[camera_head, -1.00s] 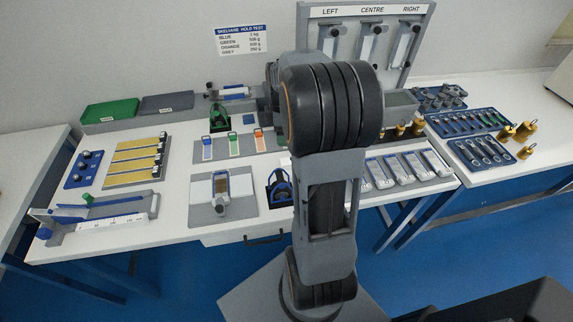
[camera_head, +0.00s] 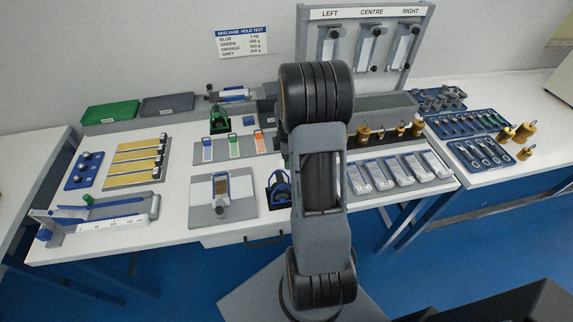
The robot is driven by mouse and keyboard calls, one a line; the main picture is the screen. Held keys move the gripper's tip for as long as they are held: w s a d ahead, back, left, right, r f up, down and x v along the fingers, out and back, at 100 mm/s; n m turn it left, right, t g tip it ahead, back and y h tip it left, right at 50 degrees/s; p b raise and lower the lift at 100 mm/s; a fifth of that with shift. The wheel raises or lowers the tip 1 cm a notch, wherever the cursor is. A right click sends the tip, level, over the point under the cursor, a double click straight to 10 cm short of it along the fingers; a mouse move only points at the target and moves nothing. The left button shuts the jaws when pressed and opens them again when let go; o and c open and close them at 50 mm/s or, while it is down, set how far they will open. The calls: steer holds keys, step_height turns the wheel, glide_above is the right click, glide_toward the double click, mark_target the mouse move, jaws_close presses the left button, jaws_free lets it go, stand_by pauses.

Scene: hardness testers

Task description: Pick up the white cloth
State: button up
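I cannot make out a white cloth for certain. A flat white piece (camera_head: 240,187) lies on a grey board on the bench, under a small upright device (camera_head: 221,190); I cannot tell whether it is cloth. My own arm stands upright in the middle of the view and covers part of the bench behind it. My gripper does not show, so whether it is open or holds anything is hidden.
The white bench (camera_head: 170,225) carries a green tray (camera_head: 110,111), yellow strips (camera_head: 136,162), a ruler fixture (camera_head: 95,215) and grey-white holders (camera_head: 396,170). Brass weights (camera_head: 399,131) stand along the right. A rack labelled LEFT, CENTRE, RIGHT (camera_head: 370,12) stands behind.

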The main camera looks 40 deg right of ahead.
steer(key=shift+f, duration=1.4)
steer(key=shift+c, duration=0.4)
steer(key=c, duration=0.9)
